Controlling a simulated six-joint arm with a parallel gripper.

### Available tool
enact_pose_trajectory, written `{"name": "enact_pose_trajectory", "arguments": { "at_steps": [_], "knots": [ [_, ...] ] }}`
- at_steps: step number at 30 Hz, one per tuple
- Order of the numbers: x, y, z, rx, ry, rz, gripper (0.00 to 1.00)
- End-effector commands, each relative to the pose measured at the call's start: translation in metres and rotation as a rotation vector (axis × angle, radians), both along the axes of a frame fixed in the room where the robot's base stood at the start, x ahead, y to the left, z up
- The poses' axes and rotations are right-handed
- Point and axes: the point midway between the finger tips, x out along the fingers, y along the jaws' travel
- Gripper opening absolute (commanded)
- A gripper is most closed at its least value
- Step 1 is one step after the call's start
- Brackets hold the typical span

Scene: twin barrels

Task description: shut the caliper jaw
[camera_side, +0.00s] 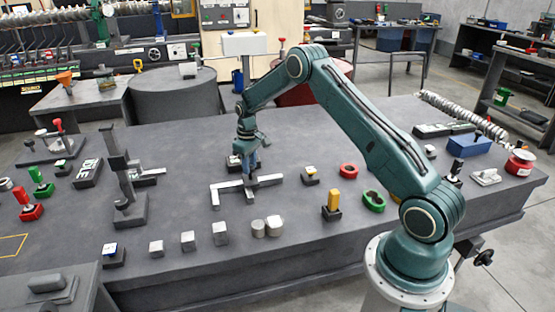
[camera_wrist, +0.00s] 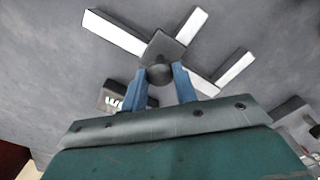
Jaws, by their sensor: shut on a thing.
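The caliper (camera_side: 228,187) lies on the dark bench, a pale bar with arms branching off it. In the wrist view its pale arms (camera_wrist: 113,31) spread from a grey block (camera_wrist: 172,46), with open bench showing between them. A round grey knob (camera_wrist: 160,73) stands on this block. My gripper (camera_side: 250,170) points down over the caliper's middle. In the wrist view the blue fingers of my gripper (camera_wrist: 160,78) are shut on the knob, one on each side. The fingers partly hide the block in the side view.
A dark upright stand (camera_side: 124,180) is left of the caliper. Several small metal blocks (camera_side: 220,234) line the front. A red ring (camera_side: 348,171) and green ring (camera_side: 374,201) lie to the right. A small dark block (camera_side: 310,178) sits close by. Bare bench lies just in front.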

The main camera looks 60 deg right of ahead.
Motion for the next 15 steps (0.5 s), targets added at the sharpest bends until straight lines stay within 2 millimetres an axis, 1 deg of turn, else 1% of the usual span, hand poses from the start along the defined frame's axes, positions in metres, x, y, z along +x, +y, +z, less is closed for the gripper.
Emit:
{"name": "enact_pose_trajectory", "arguments": {
  "at_steps": [9,15],
  "knots": [
    [0.041,0.04,0.0,0.0,-0.004,0.006,0.1],
    [0.062,0.061,0.0,0.0,-0.004,0.005,0.1]
  ]
}}
